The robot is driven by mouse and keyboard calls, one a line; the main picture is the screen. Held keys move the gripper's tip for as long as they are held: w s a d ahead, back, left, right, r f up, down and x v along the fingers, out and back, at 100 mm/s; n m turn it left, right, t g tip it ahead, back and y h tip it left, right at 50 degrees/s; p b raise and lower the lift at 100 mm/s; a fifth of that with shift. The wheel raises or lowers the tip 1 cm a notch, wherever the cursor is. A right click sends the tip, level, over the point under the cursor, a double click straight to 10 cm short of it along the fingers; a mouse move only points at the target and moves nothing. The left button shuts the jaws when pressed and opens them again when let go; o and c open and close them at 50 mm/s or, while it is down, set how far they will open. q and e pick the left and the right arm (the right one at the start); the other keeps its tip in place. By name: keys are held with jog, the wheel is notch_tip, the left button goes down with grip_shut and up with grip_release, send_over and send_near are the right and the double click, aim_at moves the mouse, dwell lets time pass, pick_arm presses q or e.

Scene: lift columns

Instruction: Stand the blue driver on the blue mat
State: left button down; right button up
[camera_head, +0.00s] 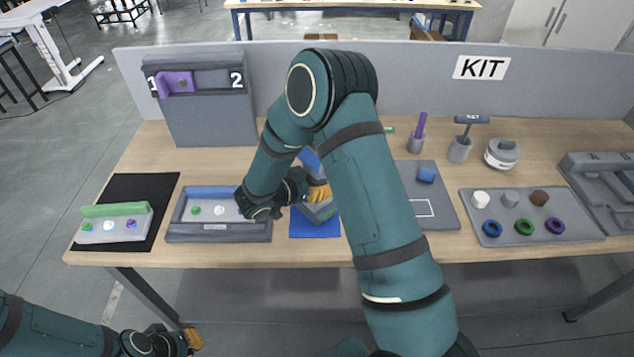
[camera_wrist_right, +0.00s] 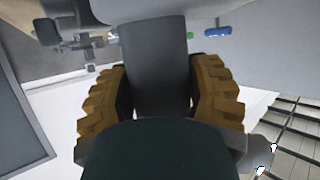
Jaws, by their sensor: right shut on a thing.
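The blue mat (camera_head: 315,230) lies near the front middle of the table, partly hidden by my right arm. My right gripper (camera_head: 319,192) is over it, its yellow fingers shut on what appears to be the blue driver (camera_head: 310,158). A blue part shows above the fingers and a grey part below, over the mat. My right forearm hides much of it, so I cannot tell whether it touches the mat. In the right wrist view, a dark grey part of it (camera_wrist_right: 155,65) is between the fingers (camera_wrist_right: 160,95). My left gripper (camera_head: 193,340) is low at the left, off the table; its opening is unclear.
A grey tray (camera_head: 220,232) stands left of the mat; a black mat (camera_head: 162,190) with a green-topped block (camera_head: 115,222) is further left. A grey board (camera_head: 440,208) and a tray of rings (camera_head: 510,240) are right. A low partition (camera_head: 420,95) runs behind.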

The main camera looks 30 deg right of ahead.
jog(key=shift+f+b, duration=0.2)
jog(key=shift+b, duration=0.5)
dwell(0.8)
jog(key=o, duration=1.4)
jog(key=shift+f, duration=0.1)
